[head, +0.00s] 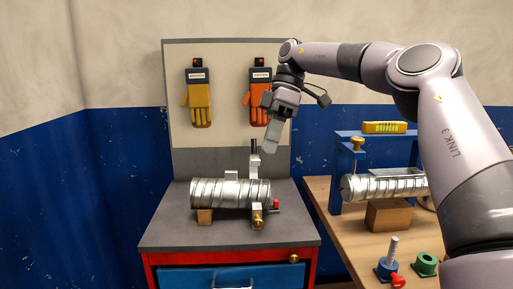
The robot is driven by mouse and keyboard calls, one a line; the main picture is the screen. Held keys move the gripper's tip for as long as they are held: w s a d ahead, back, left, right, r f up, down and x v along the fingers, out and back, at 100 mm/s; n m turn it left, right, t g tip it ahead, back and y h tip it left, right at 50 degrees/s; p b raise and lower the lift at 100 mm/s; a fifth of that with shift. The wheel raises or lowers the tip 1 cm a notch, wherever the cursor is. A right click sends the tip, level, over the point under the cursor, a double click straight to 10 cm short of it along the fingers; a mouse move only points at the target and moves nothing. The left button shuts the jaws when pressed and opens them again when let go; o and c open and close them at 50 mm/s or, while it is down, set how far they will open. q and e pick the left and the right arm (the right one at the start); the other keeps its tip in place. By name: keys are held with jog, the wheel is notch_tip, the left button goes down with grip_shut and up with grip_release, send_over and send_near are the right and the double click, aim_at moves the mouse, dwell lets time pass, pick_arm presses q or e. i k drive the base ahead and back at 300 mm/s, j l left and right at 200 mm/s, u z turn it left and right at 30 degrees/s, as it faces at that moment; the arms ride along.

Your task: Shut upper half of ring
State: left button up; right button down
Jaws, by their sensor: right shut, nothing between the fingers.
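A ribbed silver spiral duct (218,193) lies on the grey top of a cabinet, resting on a wooden block. Near its right end is a ring clamp with a brass knob (257,219) low at the front. A grey piece with a dark tip (254,158) stands up above the duct there; it looks like the ring's upper half, swung open. My right gripper (269,146) points down, shut and empty, just above and right of this piece. I cannot tell whether they touch. My left gripper is out of view.
A small red-tipped part (275,205) sits at the duct's right end. Gloves (199,97) hang on the back panel. On the wooden table (335,222) at right are a second duct (385,186) in a blue frame and small parts. The cabinet top's front left is clear.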

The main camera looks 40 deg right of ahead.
aim_at(255, 160)
jog(key=i+l, duration=0.4)
jog(key=l, duration=0.15)
jog(key=i+l, duration=0.4)
jog(key=l, duration=0.15)
